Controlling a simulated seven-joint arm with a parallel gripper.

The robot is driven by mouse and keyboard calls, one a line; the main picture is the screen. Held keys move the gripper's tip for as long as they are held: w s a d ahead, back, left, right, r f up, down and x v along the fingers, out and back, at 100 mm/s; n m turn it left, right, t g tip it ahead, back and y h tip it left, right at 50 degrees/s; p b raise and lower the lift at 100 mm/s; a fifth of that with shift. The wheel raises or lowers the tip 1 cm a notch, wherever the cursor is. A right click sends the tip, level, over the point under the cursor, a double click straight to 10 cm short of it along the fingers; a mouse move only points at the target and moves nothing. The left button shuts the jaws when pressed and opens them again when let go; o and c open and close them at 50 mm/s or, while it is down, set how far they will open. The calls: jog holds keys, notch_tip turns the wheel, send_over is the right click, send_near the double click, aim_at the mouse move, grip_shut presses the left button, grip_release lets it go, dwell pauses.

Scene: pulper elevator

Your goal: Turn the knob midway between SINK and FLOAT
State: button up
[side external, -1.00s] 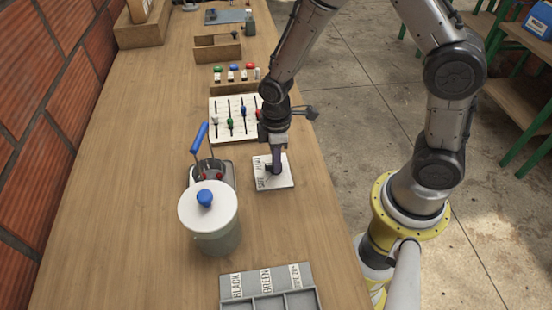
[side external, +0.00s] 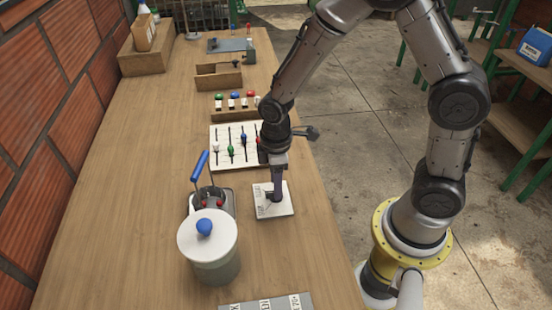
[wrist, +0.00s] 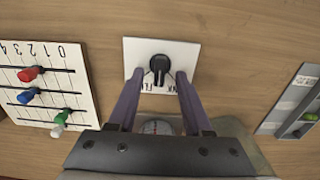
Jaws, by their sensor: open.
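The black knob (wrist: 159,66) sits on a square white plate (wrist: 187,51) in the wrist view. Label letters beside it are partly covered by my fingers; "FL" shows at left and "NK" at right. The knob has a light pointer line toward the bottom of the picture, between the two labels. My gripper (wrist: 159,76) is open, one purple finger on each side of the knob's lower part, with visible gaps.
A white-lidded pot (side external: 208,238) and a blue-handled device (side external: 200,165) stand left of the plate. A slider panel (side external: 220,133) lies just behind it. A grey labelled tray (side external: 250,305) is at the front. Bare wood lies between plate and tray.

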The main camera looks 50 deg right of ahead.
notch_tip(320, 180, up, 12)
jog(key=shift+f, duration=0.15)
dwell(0.3)
jog(key=s+d+r+m+t, duration=0.1)
jog(key=s+d+r+t, duration=0.15)
jog(key=r, duration=0.25)
jog(key=s+d+r+m+t, duration=0.1)
jog(key=s+r, duration=0.2)
jog(key=r, duration=0.2)
jog(key=s+d+m+t, duration=0.2)
jog(key=s+m, duration=0.5)
jog(key=s, duration=0.3)
